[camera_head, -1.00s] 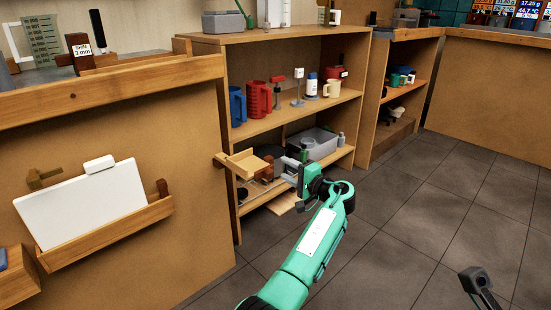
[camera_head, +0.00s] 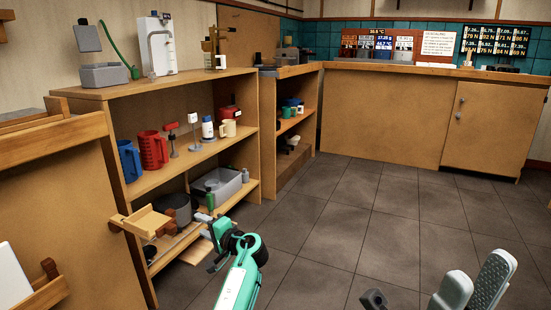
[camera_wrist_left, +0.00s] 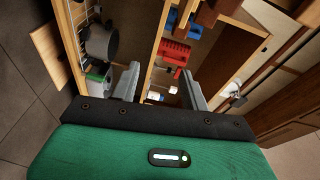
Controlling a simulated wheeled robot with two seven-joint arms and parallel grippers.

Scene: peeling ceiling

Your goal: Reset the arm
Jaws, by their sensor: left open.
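My left arm is green and comes in from the bottom of the head view, ending near the front of the open wooden shelf unit (camera_head: 200,165). Its small green and dark wrist partly hides the lower shelf, and its fingers are hard to make out there. In the left wrist view my left gripper (camera_wrist_left: 160,82) has two grey fingers spread apart with nothing held between them; shelves and red and blue items show beyond. Two grey finger-like pads of my right gripper (camera_head: 474,284) show at the bottom right edge of the head view; its opening is unclear.
A grey bin (camera_head: 228,186) sits on the lower shelf. A wooden tray (camera_head: 145,221) juts from the shelf front. The tiled floor (camera_head: 400,220) is clear on the right.

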